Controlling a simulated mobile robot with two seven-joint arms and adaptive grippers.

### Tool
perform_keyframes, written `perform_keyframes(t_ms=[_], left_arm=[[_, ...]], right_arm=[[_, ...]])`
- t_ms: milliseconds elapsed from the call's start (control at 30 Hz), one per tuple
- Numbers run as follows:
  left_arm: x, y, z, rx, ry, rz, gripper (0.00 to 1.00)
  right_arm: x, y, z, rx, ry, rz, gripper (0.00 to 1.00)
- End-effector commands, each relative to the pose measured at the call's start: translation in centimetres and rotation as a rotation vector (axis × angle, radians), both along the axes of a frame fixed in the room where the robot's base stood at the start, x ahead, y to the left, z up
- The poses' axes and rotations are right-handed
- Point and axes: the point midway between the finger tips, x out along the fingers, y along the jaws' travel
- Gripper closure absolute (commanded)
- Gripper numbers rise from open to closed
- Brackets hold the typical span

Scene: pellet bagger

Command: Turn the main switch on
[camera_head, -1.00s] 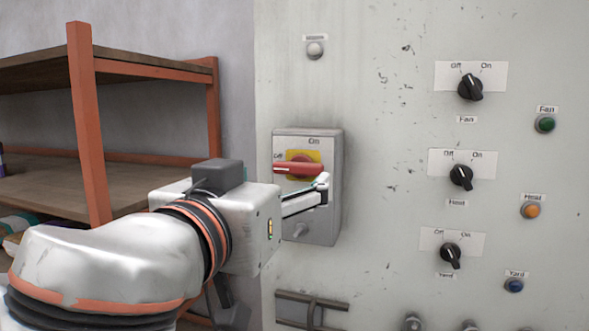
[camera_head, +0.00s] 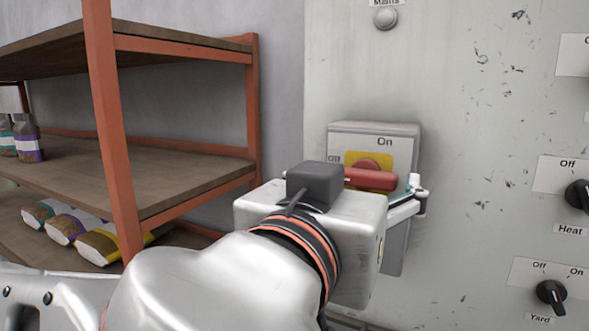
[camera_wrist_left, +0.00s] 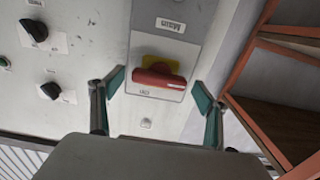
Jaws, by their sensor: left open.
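The main switch (camera_head: 371,177) is a red handle on a yellow plate, on the front of a grey box (camera_head: 398,240). Its handle lies roughly horizontal, with "Off" printed to its left and "On" above. My left gripper (camera_head: 392,205) is in front of the box, and its body hides the lower left of the box. In the left wrist view the gripper (camera_wrist_left: 159,85) is open, with its fingers apart on either side of the red handle (camera_wrist_left: 158,78). I see no grip on the handle. My right gripper is not in view.
The grey cabinet wall carries a round lamp (camera_head: 385,18) above the box. A heat knob (camera_head: 578,195) and a yard knob (camera_head: 551,293) are at the right. A shelf rack (camera_head: 112,130) with bottles and bags stands left of the cabinet, close to my arm.

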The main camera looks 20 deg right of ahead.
Motion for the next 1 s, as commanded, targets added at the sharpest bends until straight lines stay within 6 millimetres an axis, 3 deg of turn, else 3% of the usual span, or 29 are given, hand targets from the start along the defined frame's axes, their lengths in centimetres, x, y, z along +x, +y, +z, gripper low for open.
perform_keyframes(t_ms=[367, 533, 1000], left_arm=[[-0.23, -0.02, -0.03, 0.0, 0.0, 0.0, 0.25], [-0.22, -0.02, -0.02, 0.0, 0.0, 0.0, 0.63], [-0.24, -0.06, -0.17, 0.049, -0.057, -0.001, 0.63]], right_arm=[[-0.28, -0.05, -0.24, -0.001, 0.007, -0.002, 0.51], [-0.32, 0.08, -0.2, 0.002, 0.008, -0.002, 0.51], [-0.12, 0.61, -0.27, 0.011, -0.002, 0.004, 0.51]])
